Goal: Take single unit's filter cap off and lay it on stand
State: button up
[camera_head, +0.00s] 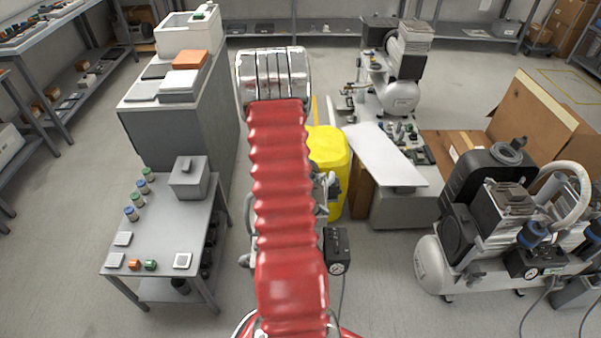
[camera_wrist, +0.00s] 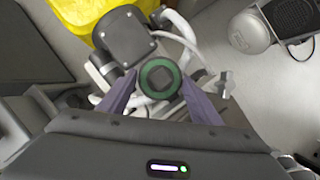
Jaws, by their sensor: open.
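In the wrist view, the filter cap (camera_wrist: 160,78) shows as a dark green ring with a grey square middle, on the compressor unit (camera_wrist: 128,38) with its grey block and pale hoses. My gripper (camera_wrist: 160,83) is open, with one finger on each side of the cap. I cannot tell whether the fingers touch it or how far above it they are. In the head view, my red arm hides the gripper, the cap and most of the unit; a black gauge box (camera_head: 338,249) shows beside the arm. A low grey table (camera_head: 158,257) stands at left; I cannot tell whether it is the stand.
The low table carries a grey box (camera_head: 189,178), several small capped jars and small coloured pieces. A yellow bin (camera_head: 329,160) is close behind the arm. A larger twin compressor (camera_head: 490,225) stands at right, and a tall grey cabinet (camera_head: 185,120) at back left.

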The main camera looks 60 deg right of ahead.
jog(key=shift+s+d+f, duration=0.1)
jog(key=shift+d+f, duration=0.1)
jog(key=shift+f, duration=0.25)
jog(key=c, duration=0.7)
jog(key=shift+o, duration=0.2)
jog(key=shift+r, duration=0.1)
notch_tip(320, 180, up, 10)
jog(key=shift+f, duration=0.1)
dwell(0.7)
